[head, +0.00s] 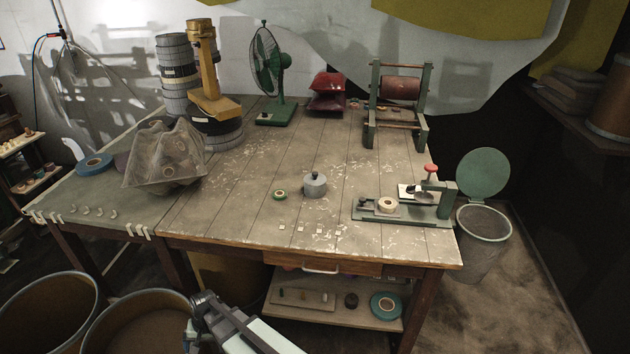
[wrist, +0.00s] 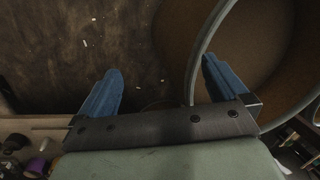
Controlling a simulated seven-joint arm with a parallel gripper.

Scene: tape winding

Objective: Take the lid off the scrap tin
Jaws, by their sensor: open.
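The scrap tin (head: 315,189) appears to be the small round grey tin near the middle of the wooden table. Its lid (head: 315,178), with a dark knob on top, sits on it. The tin stands upright and is not in the wrist view. My gripper (wrist: 163,85) is open, with two blue fingers apart and nothing between them. It hangs low in front of the table, beside a large drum, far from the tin. In the head view my arm's end shows at the bottom, and its fingers are hard to make out.
A green tape roll (head: 280,195) lies just left of the tin. A green-based tape fixture (head: 403,212) is to its right. Small pale squares (head: 301,229) lie near the table's front edge. Open drums (head: 140,325) stand at lower left. A bin (head: 483,235) stands right of the table (head: 235,215).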

